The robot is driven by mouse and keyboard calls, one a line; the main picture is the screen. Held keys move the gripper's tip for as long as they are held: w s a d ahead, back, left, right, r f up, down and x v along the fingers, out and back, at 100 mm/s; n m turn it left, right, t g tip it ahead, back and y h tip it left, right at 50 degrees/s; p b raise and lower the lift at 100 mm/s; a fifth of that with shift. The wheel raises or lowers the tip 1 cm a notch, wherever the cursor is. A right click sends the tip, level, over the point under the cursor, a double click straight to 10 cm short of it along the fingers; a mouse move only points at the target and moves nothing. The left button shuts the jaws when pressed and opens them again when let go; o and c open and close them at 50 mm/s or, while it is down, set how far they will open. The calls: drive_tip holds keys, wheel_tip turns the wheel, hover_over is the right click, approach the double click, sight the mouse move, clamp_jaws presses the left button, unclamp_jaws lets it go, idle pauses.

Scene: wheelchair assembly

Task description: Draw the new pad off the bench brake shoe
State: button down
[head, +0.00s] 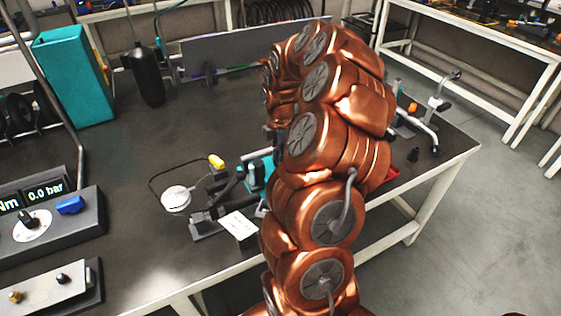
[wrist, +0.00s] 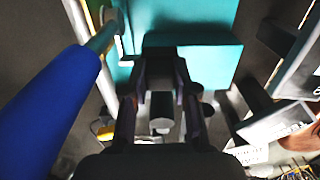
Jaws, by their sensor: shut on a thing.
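In the wrist view my gripper (wrist: 163,72) reaches forward with its two dark fingers on either side of a small dark block (wrist: 164,84). The fingers are closed on this block, which looks like the pad. It lies in front of a teal block (wrist: 208,66), and I cannot tell whether it touches it. A grey cylindrical piece (wrist: 161,108) shows between the fingers; I cannot tell whether it is part of the brake shoe. In the head view a teal fixture (head: 258,172) stands on the bench, partly hidden by my copper arm, which also hides my gripper.
In the wrist view a thick blue grip (wrist: 45,110) lies close on the left. A black clamp (head: 215,205) with a white label stands on the bench (head: 150,240), beside a round white gauge (head: 176,198). A silver lever part (head: 425,125) lies at the right.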

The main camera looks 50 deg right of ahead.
drive_tip(key=shift+r, duration=0.1)
drive_tip(key=shift+r+p, duration=0.55)
drive_tip(key=shift+r, duration=1)
drive_tip(key=shift+r, duration=0.1)
drive_tip(key=shift+r+p, duration=0.95)
drive_tip(key=shift+r, duration=1.4)
